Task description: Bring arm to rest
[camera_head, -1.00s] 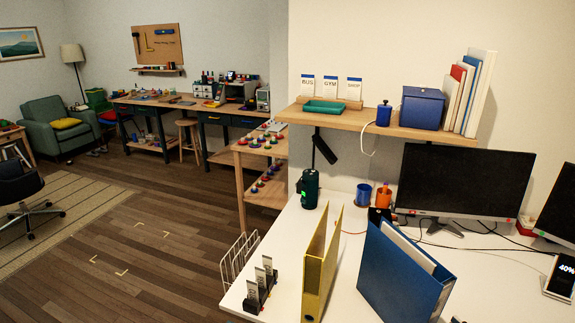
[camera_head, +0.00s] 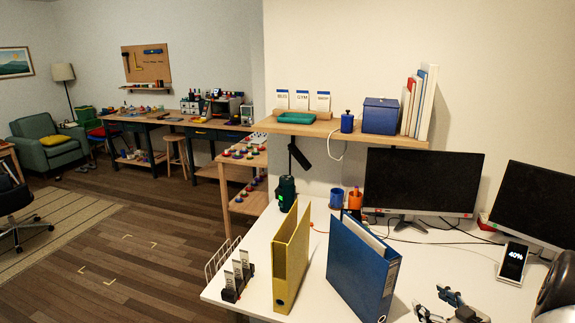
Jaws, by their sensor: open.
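My gripper (camera_head: 432,302) shows at the bottom right of the head view, with its grey and black fingers apart and nothing seen between them. It is over the white desk (camera_head: 410,262), to the right of the blue binder (camera_head: 362,272). A rounded dark part of my arm shows at the right edge. The rest of the arm is out of the picture.
A yellow binder (camera_head: 291,262) stands left of the blue one. Two monitors (camera_head: 422,182) and a phone on a stand (camera_head: 513,262) are behind the gripper. A wall shelf (camera_head: 340,131) holds a blue box (camera_head: 381,116) and books. Open floor lies at left.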

